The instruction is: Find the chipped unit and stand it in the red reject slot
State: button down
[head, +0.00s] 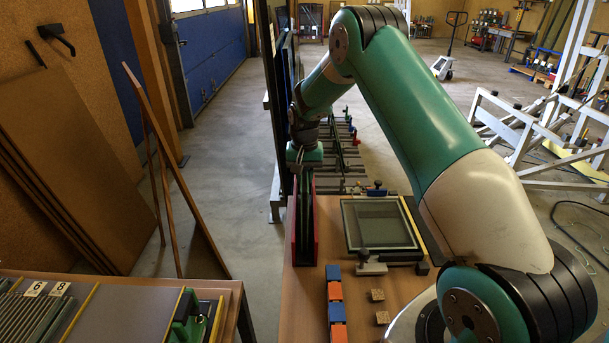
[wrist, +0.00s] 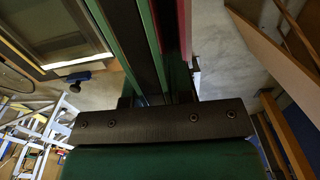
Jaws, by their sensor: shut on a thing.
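The red reject slot (head: 293,232) stands upright on the wooden table, with its red side walls seen nearly edge-on. My gripper (head: 306,170) is above it, pointing down and shut on a dark glass unit (head: 305,205) that stands upright between the red walls. In the wrist view the unit (wrist: 128,40) shows green edges with a dark band between, running up from my gripper (wrist: 152,98). A red wall (wrist: 185,25) is close on its right. The unit's lower edge is hidden, so I cannot tell whether it rests on the slot's bottom. No chip is visible.
A square glass-topped frame (head: 348,225) lies on the table right of the slot, with a clamp (head: 371,266) at its front. Blue and orange blocks (head: 336,312) and small wooden blocks (head: 377,295) are nearer. A rack with labels 6 and 8 (head: 47,289) is front left.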

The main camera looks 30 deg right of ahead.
jog(key=c, duration=1)
grip_release()
jog(key=shift+o, duration=0.4)
jog(key=shift+s+f, duration=0.1)
notch_tip(320, 180, up, 18)
jog(key=b, duration=0.3)
jog(key=shift+f, duration=0.15)
